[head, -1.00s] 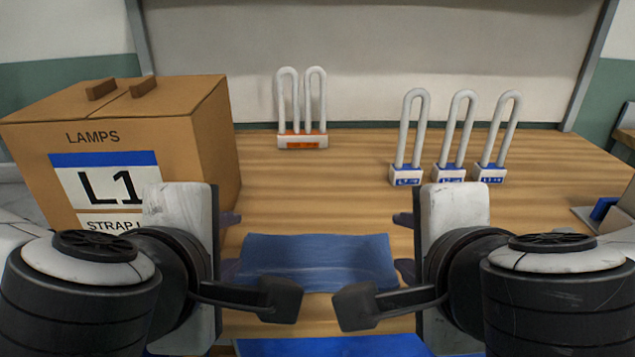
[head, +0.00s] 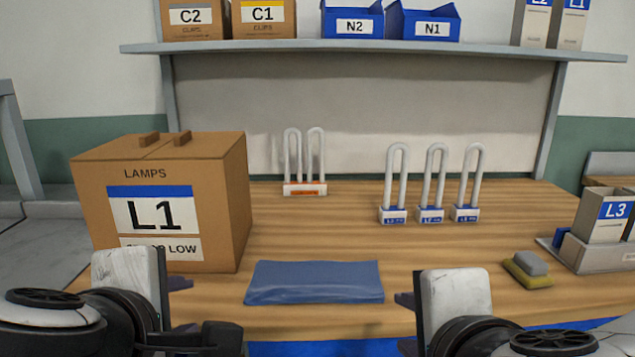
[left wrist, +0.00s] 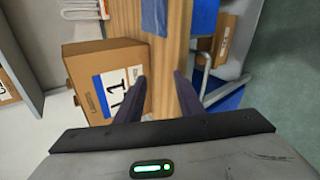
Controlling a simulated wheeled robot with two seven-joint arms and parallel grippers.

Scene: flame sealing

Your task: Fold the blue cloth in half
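The blue cloth (head: 315,282) lies flat on the wooden table near its front edge, as a wide rectangular strip. I cannot tell how many layers it has. Part of it also shows at the top of the left wrist view (left wrist: 154,17). My left gripper (head: 182,306) is left of the cloth and apart from it, in front of the lamps box. In the left wrist view its two fingers (left wrist: 160,80) stand apart with nothing between them. My right gripper (head: 404,323) is right of the cloth, near the table's front edge, its fingers apart and empty.
The cardboard lamps box (head: 213,200) stands left of the cloth. Several U-shaped lamps stand behind, one with an orange base (head: 305,189) and others with blue labels (head: 430,215). A sponge-like block (head: 528,270) and a grey tray (head: 600,255) are at right. A shelf (head: 380,47) spans the back.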

